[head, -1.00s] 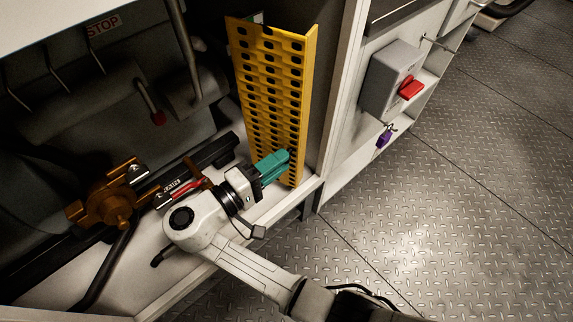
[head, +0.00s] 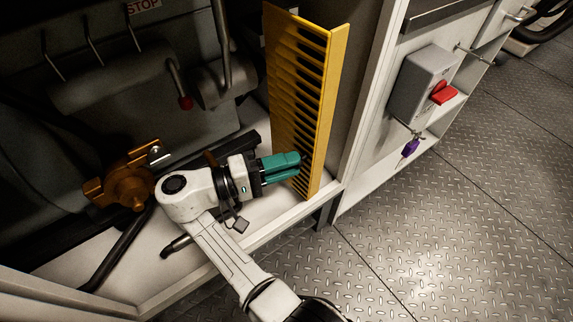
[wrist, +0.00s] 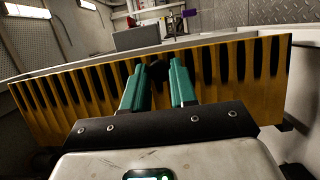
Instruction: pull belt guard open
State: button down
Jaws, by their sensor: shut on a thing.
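The belt guard (head: 318,110) is a yellow slotted panel standing upright at the right side of the machine's open bay in the head view. In the wrist view the guard (wrist: 220,62) spans the picture from left to right. My gripper (head: 298,168) has teal fingers and reaches the lower part of the guard from the left. In the wrist view my gripper (wrist: 162,85) has its fingertips at the guard's slots, shut on the guard with a gap between the fingers. The exact grasped part is hidden by the fingertips.
An orange-brown valve (head: 128,187) sits left of my arm. A grey switch box (head: 418,82) with a red handle (head: 443,92) and a purple padlock (head: 410,148) are on the panel to the right. The metal floor (head: 470,230) at right is clear.

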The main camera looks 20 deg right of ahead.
aim_at(310, 148)
jog(key=c, duration=0.9)
grip_release()
notch_tip(310, 148, up, 4)
jog(key=shift+w+f+p, duration=0.1)
jog(key=shift+f+p, duration=0.15)
jog(key=shift+p, duration=0.65)
jog(key=o, duration=0.4)
jog(key=s+r+p, duration=0.2)
jog(key=shift+s+r, duration=0.15)
jog(key=shift+r, duration=0.2)
jog(key=s+r, duration=0.1)
jog(key=r+p, duration=0.1)
jog(key=s+r, duration=0.1)
jog(key=shift+s+d, duration=0.25)
jog(key=shift+s, duration=0.05)
jog(key=c, duration=0.4)
jog(key=s+d+r, duration=0.1)
jog(key=s+r, duration=0.2)
jog(key=s, duration=0.6)
jog(key=shift+d+r+p, duration=0.15)
jog(key=shift+r+p, duration=0.2)
